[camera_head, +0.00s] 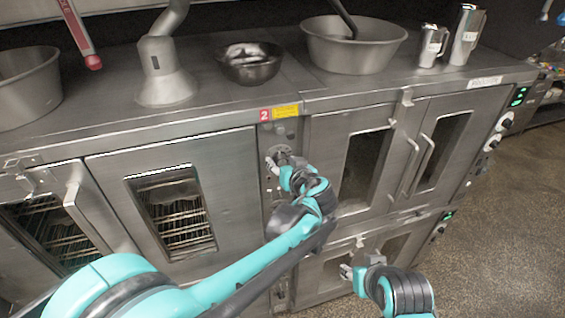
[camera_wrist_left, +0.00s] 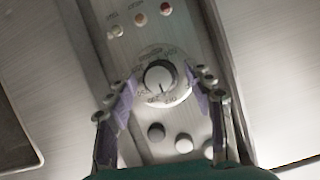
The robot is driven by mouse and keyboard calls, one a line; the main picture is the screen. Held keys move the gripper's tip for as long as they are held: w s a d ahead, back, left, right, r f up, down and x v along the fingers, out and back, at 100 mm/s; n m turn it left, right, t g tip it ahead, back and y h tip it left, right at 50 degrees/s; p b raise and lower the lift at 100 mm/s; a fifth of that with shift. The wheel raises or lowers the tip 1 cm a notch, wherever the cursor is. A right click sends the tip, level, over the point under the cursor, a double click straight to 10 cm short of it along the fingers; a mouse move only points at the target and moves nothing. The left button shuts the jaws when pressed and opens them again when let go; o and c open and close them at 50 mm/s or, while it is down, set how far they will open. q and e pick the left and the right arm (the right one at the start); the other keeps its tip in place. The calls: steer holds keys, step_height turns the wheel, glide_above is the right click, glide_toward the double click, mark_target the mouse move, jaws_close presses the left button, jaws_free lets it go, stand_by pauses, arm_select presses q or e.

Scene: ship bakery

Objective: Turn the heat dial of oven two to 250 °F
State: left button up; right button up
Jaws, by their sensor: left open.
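The heat dial (camera_wrist_left: 160,75) shows in the left wrist view as a round knob on a pale ring of numbers, on a narrow metal panel. The numbers are too blurred to read surely. My left gripper (camera_wrist_left: 160,82) is open, with one finger on each side of the dial; I cannot tell whether they touch it.
Colored lamps (camera_wrist_left: 140,18) sit above the dial, and small round knobs (camera_wrist_left: 156,132) sit below it. A dark bowl (camera_head: 249,64), a large metal bowl (camera_head: 354,50) and metal jugs (camera_head: 467,36) stand on the oven top. Open floor (camera_head: 510,220) is at the right.

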arm_select(q)
steer(key=c, duration=1.1)
steer(key=shift+d+f+m+y+b, duration=0.15)
steer(key=shift+m+y+b, duration=0.45)
steer(key=shift+m+b, duration=0.35)
steer(key=m+y+b, duration=0.2)
steer(key=m+b, duration=0.1)
steer(key=shift+d+f, duration=0.1)
steer(key=m+y+b, duration=0.2)
steer(key=m+b, duration=0.1)
steer(key=shift+m+y+b, duration=0.4)
steer(key=shift+m+b, duration=0.25)
steer(key=shift+m, duration=0.4)
